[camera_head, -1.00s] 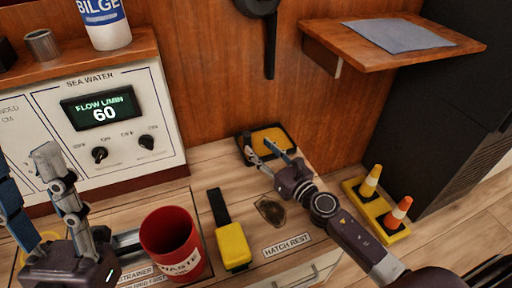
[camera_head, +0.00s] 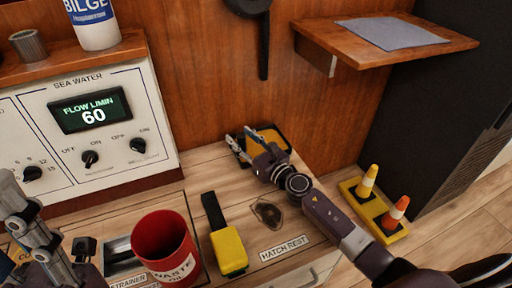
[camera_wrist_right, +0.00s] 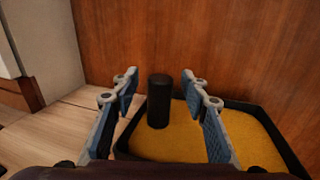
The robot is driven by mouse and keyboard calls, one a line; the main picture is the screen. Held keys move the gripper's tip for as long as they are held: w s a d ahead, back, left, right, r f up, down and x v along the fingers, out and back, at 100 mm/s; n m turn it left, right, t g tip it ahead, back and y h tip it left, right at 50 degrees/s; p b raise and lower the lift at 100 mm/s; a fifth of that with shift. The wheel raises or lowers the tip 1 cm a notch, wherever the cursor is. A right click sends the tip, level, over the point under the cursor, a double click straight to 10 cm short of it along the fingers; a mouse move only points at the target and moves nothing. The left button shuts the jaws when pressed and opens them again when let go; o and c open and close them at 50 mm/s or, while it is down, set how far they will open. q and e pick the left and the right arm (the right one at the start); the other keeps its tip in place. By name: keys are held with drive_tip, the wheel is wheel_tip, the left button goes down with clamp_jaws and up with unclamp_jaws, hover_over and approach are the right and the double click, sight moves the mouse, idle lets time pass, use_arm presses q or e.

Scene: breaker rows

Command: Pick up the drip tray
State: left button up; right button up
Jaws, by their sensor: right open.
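The drip tray (camera_head: 277,137) is a shallow black-rimmed tray with a yellow inside, on the counter against the wooden wall. It fills the lower right of the wrist view (camera_wrist_right: 255,140). A short upright black post (camera_wrist_right: 159,102) stands at its left side. My right gripper (camera_head: 240,135) is over the tray's left part, open. In the wrist view its fingers (camera_wrist_right: 159,80) are on either side of the post, with visible gaps. My left gripper (camera_head: 25,228) is at the lower left, partly cut off, away from the tray; its opening is unclear.
A wooden shelf (camera_head: 385,42) overhangs at right. Small cones (camera_head: 396,212) stand on a yellow base at right.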

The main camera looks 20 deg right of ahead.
drive_tip(key=shift+c, duration=0.6)
clamp_jaws()
drive_tip(key=shift+r, duration=0.1)
